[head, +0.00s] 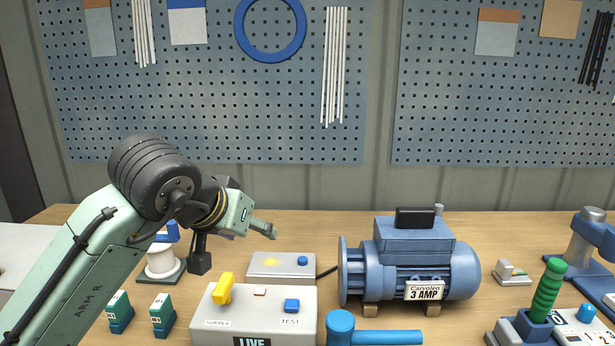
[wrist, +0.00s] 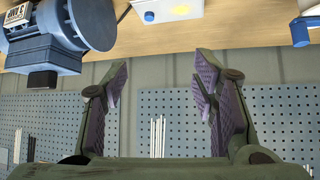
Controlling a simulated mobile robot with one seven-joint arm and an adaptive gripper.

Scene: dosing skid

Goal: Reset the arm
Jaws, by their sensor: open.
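My arm comes in from the lower left of the head view, bent at a dark ribbed joint. My gripper (head: 258,230) is above the bench, left of the blue motor (head: 420,270). The wrist view shows two purple-padded fingers (wrist: 162,72) spread apart, with nothing between them. That view is upside down, with the bench at its top and the pegboard beyond the fingers. My gripper touches nothing that I can see.
A grey box (head: 207,310) with a yellow lever and blue button is at the front. A flat box (head: 257,265) is below my gripper. A spool (head: 160,262), teal blocks (head: 162,317), blue tool (head: 372,336) and green handle (head: 546,290) are around. The pegboard (head: 210,110) is behind.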

